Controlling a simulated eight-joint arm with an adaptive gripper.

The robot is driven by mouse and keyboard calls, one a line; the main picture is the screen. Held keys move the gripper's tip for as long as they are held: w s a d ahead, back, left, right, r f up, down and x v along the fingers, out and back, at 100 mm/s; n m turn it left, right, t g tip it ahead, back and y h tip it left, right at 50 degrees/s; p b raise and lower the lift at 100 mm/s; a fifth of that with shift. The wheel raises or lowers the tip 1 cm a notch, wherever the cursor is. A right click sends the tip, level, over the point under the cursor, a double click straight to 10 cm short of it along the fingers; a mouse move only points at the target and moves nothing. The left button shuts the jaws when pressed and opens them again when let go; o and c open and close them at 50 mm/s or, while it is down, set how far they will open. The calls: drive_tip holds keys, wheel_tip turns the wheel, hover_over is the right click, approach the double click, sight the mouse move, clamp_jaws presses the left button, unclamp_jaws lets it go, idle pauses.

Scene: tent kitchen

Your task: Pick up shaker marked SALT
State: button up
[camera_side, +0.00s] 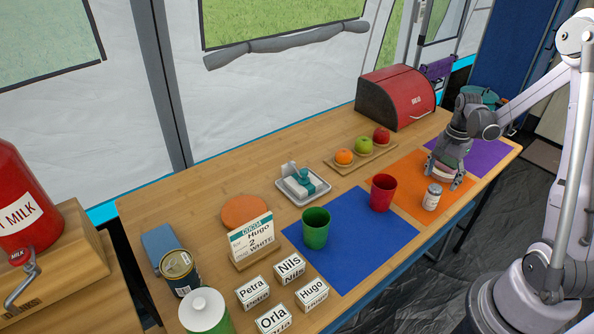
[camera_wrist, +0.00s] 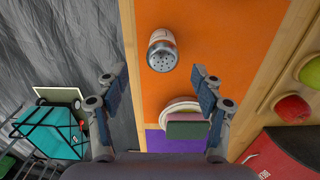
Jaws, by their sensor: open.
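A small shaker (camera_side: 432,197) with a pale label and a grey perforated cap stands upright on the orange mat (camera_side: 404,172). Its lettering is too small to read. The wrist view shows the shaker (camera_wrist: 162,51) from above, holes in its cap, just beyond the fingertips and roughly between their lines. My gripper (camera_side: 445,178) is open and empty, pointing down just behind and right of the shaker in the side view. In the wrist view my gripper's (camera_wrist: 157,75) two fingers are wide apart, with neither touching the shaker.
A round pale stack with a dark green block (camera_wrist: 186,130) sits close to my right finger in the wrist view. A red cup (camera_side: 383,193) stands left of the shaker, on the blue mat's edge. A fruit board (camera_side: 345,168) and red bread bin (camera_side: 405,98) are behind.

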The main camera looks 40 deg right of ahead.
sight(437, 186)
drive_tip(key=shift+w+f, duration=0.15)
drive_tip(key=shift+f, duration=2.65)
drive_tip(key=shift+c, duration=0.3)
drive_tip(key=c, duration=1.3)
